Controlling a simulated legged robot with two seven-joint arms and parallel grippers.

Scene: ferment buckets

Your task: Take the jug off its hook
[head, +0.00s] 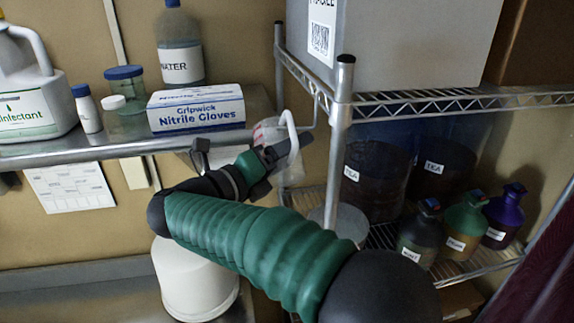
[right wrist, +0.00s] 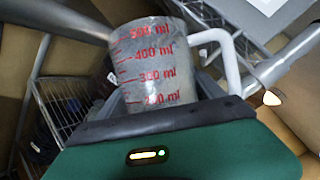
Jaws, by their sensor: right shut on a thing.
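The jug (head: 267,131) is clear plastic with a white handle (head: 290,128). It is beside the wire rack's front post, partly hidden behind my right gripper (head: 287,149). In the right wrist view the jug (right wrist: 150,62) shows red millilitre marks and its handle on the right. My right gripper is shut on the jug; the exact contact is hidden. A thin bent grey rod (head: 316,108), seemingly the hook, comes down from the rack close to the handle. I cannot tell whether the handle still rests on it. My left gripper is not in view.
The metal shelf at left holds a glove box (head: 196,108), a water bottle (head: 180,50), small jars and a disinfectant jug (head: 32,100). The wire rack's post (head: 341,130) is close right of the gripper. Dark buckets (head: 377,180) and bottles (head: 463,222) stand on the rack.

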